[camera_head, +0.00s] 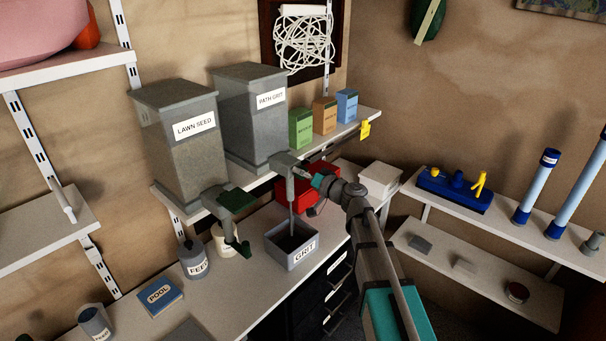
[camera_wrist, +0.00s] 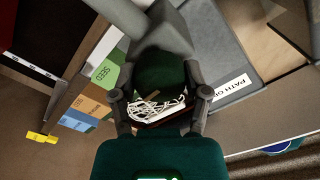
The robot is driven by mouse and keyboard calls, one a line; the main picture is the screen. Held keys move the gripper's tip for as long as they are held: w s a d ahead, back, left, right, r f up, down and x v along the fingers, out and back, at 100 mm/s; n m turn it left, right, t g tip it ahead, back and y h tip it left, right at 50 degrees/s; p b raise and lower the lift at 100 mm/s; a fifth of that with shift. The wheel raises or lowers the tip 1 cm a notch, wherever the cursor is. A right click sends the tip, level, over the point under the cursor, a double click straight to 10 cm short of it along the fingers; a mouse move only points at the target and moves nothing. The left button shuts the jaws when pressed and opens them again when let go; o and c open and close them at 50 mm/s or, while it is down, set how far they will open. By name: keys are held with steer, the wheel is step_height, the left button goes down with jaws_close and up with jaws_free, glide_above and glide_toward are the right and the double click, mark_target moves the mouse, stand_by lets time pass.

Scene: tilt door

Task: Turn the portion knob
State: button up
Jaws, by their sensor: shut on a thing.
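A grey hopper labelled PATH GRIT (camera_head: 252,122) stands on the shelf, with a grey spout (camera_head: 289,168) at its lower front. My gripper (camera_head: 307,175) is at the end of this spout. In the wrist view, the dark green portion knob (camera_wrist: 163,75) sits between the two fingers of my gripper (camera_wrist: 160,100), which are shut on it. The knob is hidden in the head view. Below the spout, a grey box labelled GRIT (camera_head: 305,254) stands on the bench. A thin grey column (camera_head: 291,210) runs down from the spout into it; I cannot tell whether it is pipe or falling grit.
A LAWN SEED hopper (camera_head: 180,150) with a green-ended spout (camera_head: 236,201) stands to the left. A red box (camera_head: 322,187) is behind my gripper. Small cartons (camera_head: 324,116) line the shelf.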

steer(key=m, duration=0.5)
steer(key=shift+m, duration=0.3)
steer(key=m, duration=2.2)
steer(key=shift+m, duration=0.3)
steer(key=m, duration=0.4)
steer(key=shift+m, duration=2.1)
